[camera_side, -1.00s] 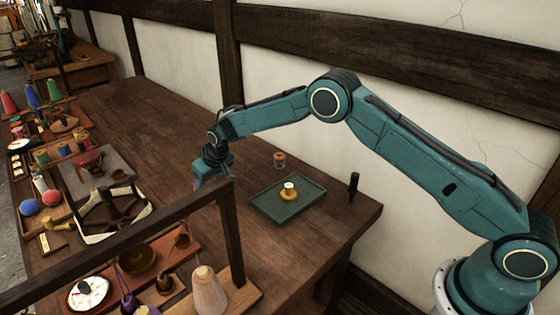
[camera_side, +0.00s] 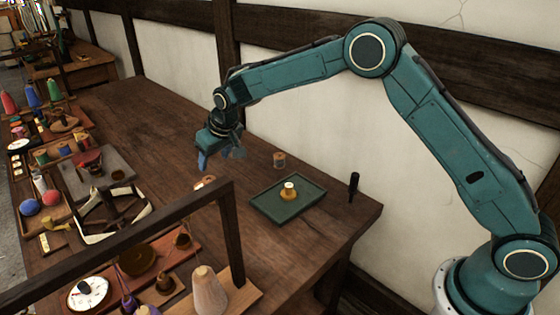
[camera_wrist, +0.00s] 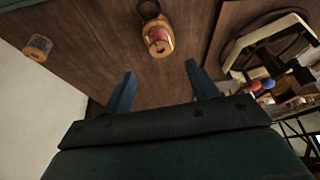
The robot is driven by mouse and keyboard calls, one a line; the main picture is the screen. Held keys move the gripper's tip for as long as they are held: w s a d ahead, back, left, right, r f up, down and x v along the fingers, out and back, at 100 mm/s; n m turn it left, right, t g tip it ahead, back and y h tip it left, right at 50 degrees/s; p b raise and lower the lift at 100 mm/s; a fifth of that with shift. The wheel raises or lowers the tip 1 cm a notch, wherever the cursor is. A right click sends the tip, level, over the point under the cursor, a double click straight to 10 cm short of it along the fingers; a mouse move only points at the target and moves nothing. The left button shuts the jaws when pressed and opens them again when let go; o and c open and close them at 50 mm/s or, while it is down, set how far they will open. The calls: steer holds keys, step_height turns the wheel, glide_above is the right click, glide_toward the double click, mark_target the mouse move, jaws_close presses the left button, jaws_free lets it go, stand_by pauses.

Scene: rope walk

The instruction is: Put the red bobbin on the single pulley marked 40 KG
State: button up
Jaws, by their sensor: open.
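The red bobbin (camera_wrist: 160,34), with red thread between pale wooden flanges, shows at the top middle of the wrist view. It appears to rest on a wooden block with a dark ring (camera_wrist: 149,8) behind it, likely the pulley; no marking is readable. My gripper (camera_side: 204,160) is raised above the table. In the wrist view its two blue fingers (camera_wrist: 160,82) are apart, with nothing between them.
A green tray (camera_side: 268,209) holds a white and brass-coloured piece. A brown bobbin (camera_side: 279,160) stands behind it, and a dark peg (camera_side: 353,187) to the right. A dark wooden frame (camera_side: 115,250) crosses the foreground. Bare table (camera_side: 150,125) lies behind my gripper.

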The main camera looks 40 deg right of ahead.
steer(key=shift+r, duration=0.15)
stand_by(0.5)
steer(key=s+d+r, duration=0.4)
steer(key=s+r, duration=0.5)
steer(key=s, duration=0.1)
steer(key=s+d+r, duration=0.5)
steer(key=s+r, duration=0.4)
steer(key=s, duration=0.2)
steer(key=s+d, duration=0.1)
steer(key=s, duration=1.1)
steer(key=s+d+f+m, duration=0.1)
steer(key=s+d, duration=0.1)
steer(key=s, duration=1)
steer(key=shift+s+d+f+t, duration=0.25)
steer(key=shift+f+t, duration=0.05)
steer(key=shift+t, duration=0.1)
